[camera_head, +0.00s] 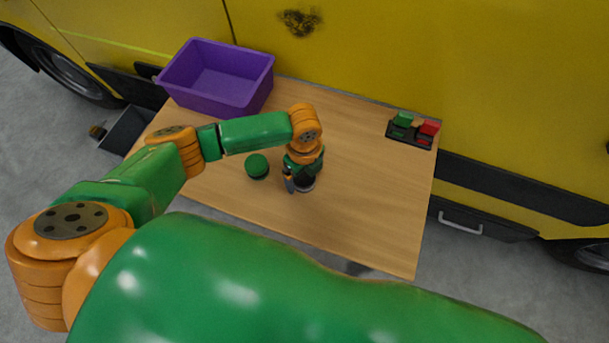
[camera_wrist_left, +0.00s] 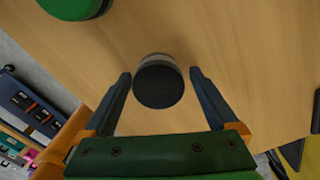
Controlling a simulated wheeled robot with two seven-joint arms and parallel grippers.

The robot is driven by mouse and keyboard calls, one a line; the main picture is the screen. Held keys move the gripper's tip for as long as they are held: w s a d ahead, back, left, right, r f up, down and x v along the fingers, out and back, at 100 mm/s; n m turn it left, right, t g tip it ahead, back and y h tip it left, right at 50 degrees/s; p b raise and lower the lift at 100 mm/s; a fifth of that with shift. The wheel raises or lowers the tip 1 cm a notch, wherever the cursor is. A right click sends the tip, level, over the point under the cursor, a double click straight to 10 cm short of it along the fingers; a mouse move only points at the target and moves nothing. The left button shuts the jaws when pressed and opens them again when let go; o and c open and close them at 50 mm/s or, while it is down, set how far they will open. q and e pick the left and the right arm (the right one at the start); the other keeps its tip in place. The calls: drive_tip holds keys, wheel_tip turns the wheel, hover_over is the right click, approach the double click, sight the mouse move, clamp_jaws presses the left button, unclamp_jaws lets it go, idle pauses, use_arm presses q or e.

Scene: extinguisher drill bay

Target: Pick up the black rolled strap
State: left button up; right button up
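The black rolled strap (camera_wrist_left: 158,86) is a short round roll with a pale band. It rests on the wooden table (camera_head: 372,200). In the head view only part of the strap (camera_head: 305,184) shows, under my left gripper (camera_head: 300,182). In the left wrist view my left gripper (camera_wrist_left: 160,74) is open, with one finger on each side of the strap and a small gap at both sides. The strap is not held. My right gripper is not in view.
A green round roll (camera_head: 257,166) lies left of the strap. An empty purple bin (camera_head: 215,108) stands at the table's back left. A black tray (camera_head: 411,141) with green and red blocks is at the back right. A yellow vehicle (camera_head: 400,50) stands behind. The table's front right is clear.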

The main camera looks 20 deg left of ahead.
use_arm(q)
drive_tip(key=shift+s, duration=0.15)
drive_tip(key=c, duration=1.1)
drive_tip(key=shift+r, duration=0.1)
drive_tip(key=shift+c, duration=1.1)
